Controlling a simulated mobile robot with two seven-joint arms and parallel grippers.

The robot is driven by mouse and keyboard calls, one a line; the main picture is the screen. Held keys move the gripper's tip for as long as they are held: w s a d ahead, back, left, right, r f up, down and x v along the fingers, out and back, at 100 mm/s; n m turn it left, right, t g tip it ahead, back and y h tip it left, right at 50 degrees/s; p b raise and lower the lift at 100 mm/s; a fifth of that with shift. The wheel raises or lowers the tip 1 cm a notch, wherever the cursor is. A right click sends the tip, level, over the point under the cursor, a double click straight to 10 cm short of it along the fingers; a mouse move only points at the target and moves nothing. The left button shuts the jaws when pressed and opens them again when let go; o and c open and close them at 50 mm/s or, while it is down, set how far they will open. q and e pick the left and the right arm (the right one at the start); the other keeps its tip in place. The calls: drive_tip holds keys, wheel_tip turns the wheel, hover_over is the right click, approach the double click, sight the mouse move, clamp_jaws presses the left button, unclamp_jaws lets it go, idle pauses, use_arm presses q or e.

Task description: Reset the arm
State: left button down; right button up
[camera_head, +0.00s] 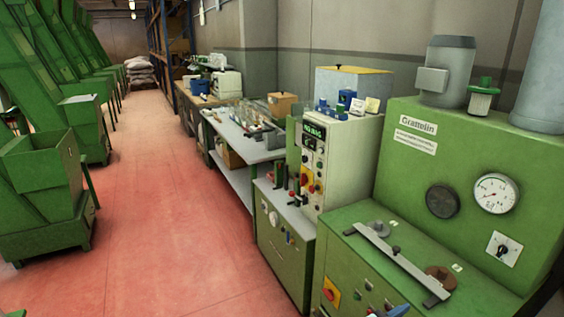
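Neither of my grippers can be made out in the head view. A small blue and grey shape (396,311) is cut off by the bottom edge, right of the middle; I cannot tell what it belongs to. No cork stoppers can be made out.
A control cabinet (338,165) with a display and a red switch stands left of the machine. A workbench (240,140) with glassware runs behind it. Green machines (45,170) line the left. The red floor (170,215) between is clear, with sacks (140,75) far back.

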drive_tip(key=s+f+m+g+y, duration=0.25)
drive_tip(key=s+f, duration=0.35)
drive_tip(key=f, duration=0.3)
drive_tip(key=s+a+f+m+g+y+p, duration=0.1)
drive_tip(key=s+f+g+y, duration=0.25)
drive_tip(key=s+f, duration=0.4)
drive_tip(key=s+f+m+g+y, duration=0.2)
drive_tip(key=s+f+g+y, duration=0.15)
drive_tip(key=f, duration=0.65)
use_arm(q)
drive_tip(key=r, duration=0.1)
drive_tip(key=w+r+p, duration=0.1)
drive_tip(key=r+p, duration=0.1)
drive_tip(key=shift+w+r, duration=0.35)
use_arm(e)
drive_tip(key=s+a+f+m+y, duration=0.4)
drive_tip(key=s+a+m, duration=0.3)
drive_tip(key=m, duration=0.4)
drive_tip(key=s+a+f+m+y, duration=0.5)
drive_tip(key=s+a+m, duration=0.3)
drive_tip(key=m, duration=0.3)
drive_tip(key=shift+s+a+f+y, duration=0.3)
drive_tip(key=shift+a+y, duration=0.25)
drive_tip(key=shift+a, duration=0.3)
